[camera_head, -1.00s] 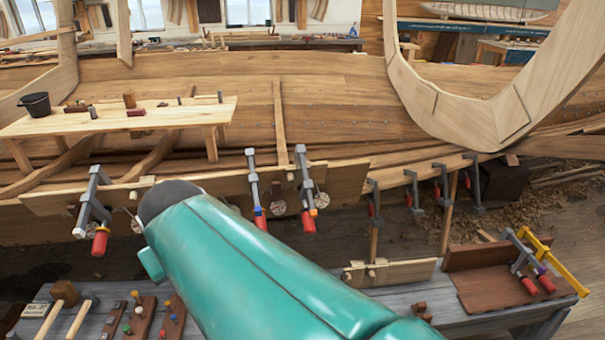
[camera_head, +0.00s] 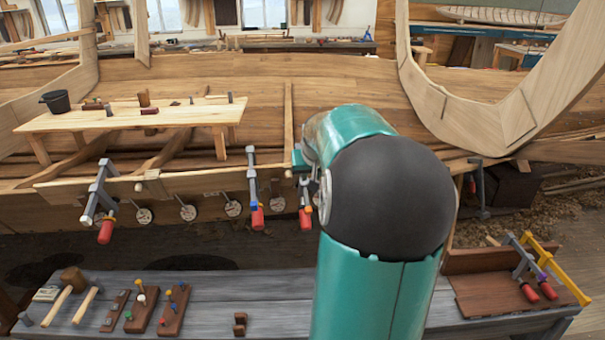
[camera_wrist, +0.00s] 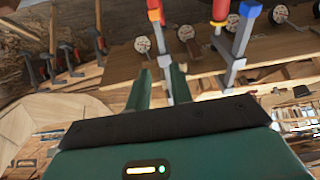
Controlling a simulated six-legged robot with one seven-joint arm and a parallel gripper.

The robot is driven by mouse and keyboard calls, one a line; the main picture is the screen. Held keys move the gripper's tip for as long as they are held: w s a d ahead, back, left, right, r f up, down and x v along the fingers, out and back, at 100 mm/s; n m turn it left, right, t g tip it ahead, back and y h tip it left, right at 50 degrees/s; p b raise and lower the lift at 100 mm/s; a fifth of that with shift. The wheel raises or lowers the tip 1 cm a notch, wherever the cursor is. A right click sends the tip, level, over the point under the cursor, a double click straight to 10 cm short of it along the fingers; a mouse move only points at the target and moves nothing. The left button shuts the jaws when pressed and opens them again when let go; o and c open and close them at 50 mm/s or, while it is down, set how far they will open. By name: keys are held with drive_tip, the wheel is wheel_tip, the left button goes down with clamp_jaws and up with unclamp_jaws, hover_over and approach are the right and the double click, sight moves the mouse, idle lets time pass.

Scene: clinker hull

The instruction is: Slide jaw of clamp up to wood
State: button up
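Bar clamps with red handles hang along the plank edge (camera_head: 190,183) of the hull. One clamp (camera_head: 101,203) is at the left, one (camera_head: 254,190) in the middle, and one (camera_head: 304,205) just left of my arm, partly hidden by it. The jaw's contact with the wood is unclear.
A grey bench (camera_head: 265,290) in front carries mallets (camera_head: 72,280), peg boards and, at right, more clamps (camera_head: 530,265). Another clamp (camera_head: 480,188) hangs right of my arm. Several round discs (camera_head: 188,212) line the plank's underside.

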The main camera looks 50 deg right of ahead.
sight(305, 184)
drive_tip(key=shift+x, duration=6.8)
drive_tip(key=shift+a, duration=0.1)
drive_tip(key=shift+w+d+r, duration=0.25)
drive_tip(key=shift+w+d, duration=0.25)
drive_tip(key=shift+w, duration=0.05)
drive_tip(key=shift+w+d+r, duration=0.3)
drive_tip(key=shift+w+d, duration=0.15)
drive_tip(key=shift+w, duration=0.1)
drive_tip(key=shift+c, duration=0.4)
drive_tip(key=shift+w+d+r, duration=0.3)
drive_tip(key=shift+w+r, duration=0.1)
drive_tip(key=shift+r, duration=0.05)
drive_tip(key=shift+s+f, duration=0.1)
drive_tip(key=shift+s+a+f, duration=0.2)
drive_tip(key=shift+s+a, duration=0.2)
drive_tip(key=shift+o, duration=1.2)
